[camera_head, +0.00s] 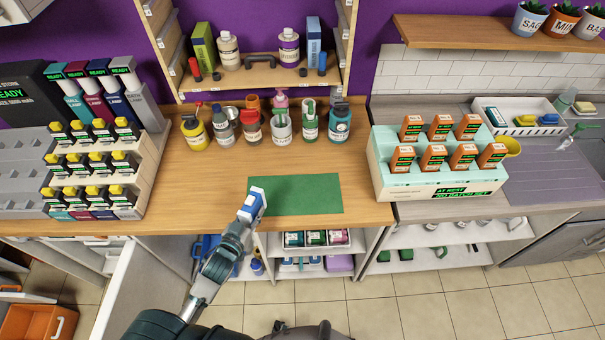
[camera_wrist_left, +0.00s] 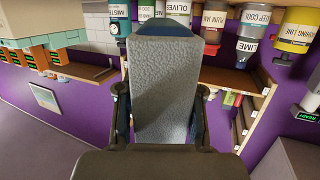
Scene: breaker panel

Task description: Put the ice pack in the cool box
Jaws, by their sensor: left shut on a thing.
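My left gripper (camera_head: 247,216) is shut on a blue and white block, which looks like the ice pack (camera_head: 253,203). It holds the block over the counter's front edge, by the left end of the green mat. In the left wrist view the block (camera_wrist_left: 165,90) shows a grey textured face and a blue end, between the two fingers (camera_wrist_left: 160,110). I see no thing that is plainly a cool box. My right gripper is not in view.
The green mat (camera_head: 295,195) is bare. Several bottles and jars (camera_head: 282,130) stand behind it. A pale box of orange packs (camera_head: 435,178) stands to the right, a stepped rack (camera_head: 150,165) to the left. Open shelves (camera_head: 310,262) lie below the counter.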

